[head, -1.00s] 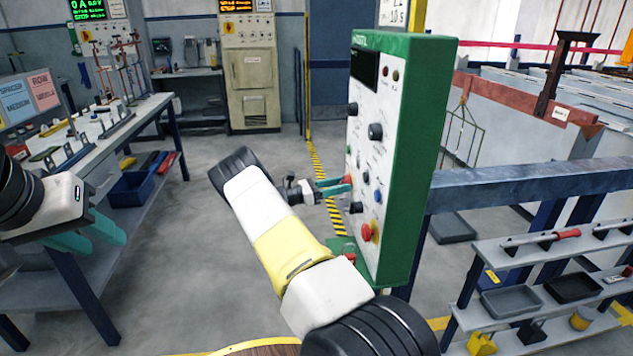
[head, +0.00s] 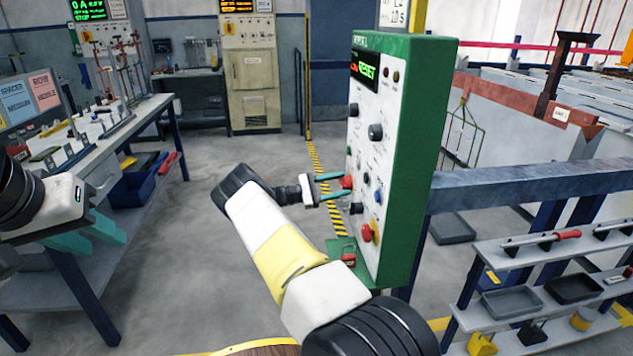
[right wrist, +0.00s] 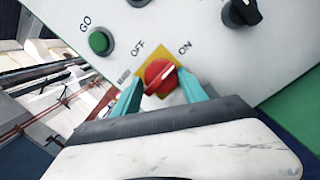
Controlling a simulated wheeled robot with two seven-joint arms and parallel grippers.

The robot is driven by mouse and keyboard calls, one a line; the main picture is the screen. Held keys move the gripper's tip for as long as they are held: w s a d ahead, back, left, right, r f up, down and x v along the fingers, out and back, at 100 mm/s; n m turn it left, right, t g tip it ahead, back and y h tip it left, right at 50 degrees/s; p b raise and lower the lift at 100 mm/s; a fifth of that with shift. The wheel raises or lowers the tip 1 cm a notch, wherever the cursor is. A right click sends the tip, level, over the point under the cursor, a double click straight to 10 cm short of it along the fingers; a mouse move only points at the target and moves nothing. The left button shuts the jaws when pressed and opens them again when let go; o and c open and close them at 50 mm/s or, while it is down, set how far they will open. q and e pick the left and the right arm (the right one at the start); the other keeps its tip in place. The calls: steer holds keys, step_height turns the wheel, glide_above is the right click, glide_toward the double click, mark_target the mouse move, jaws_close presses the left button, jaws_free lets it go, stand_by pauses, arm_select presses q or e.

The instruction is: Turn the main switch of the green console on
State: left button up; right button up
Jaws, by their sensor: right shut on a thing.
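The green console (head: 408,160) stands upright at the centre right of the head view, its white panel facing left. Its display (head: 364,70) is lit with red and green text, the green reading RESET. The main switch (right wrist: 160,76) is a red knob on a yellow plate marked OFF and ON. Its white line points up and right, toward ON. My right gripper (right wrist: 160,95) is shut on the knob, one teal finger on each side. In the head view the red switch (head: 347,182) is partly hidden by the fingers. My left gripper (head: 88,238) is open and empty at the left.
A green GO button (right wrist: 100,42) and a black knob (right wrist: 242,12) are near the switch. Lower on the panel is another red knob (head: 367,233), with a red padlock (head: 348,254) below. A workbench (head: 150,108) stands left, a shelf rack (head: 540,240) right.

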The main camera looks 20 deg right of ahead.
steer(key=shift+s+f, duration=0.2)
steer(key=shift+s, duration=0.05)
steer(key=o, duration=1.3)
steer(key=shift+r, duration=0.1)
steer(key=shift+a, duration=0.1)
steer(key=shift+w+a, duration=0.2)
steer(key=shift+a, duration=0.15)
steer(key=v, duration=0.7)
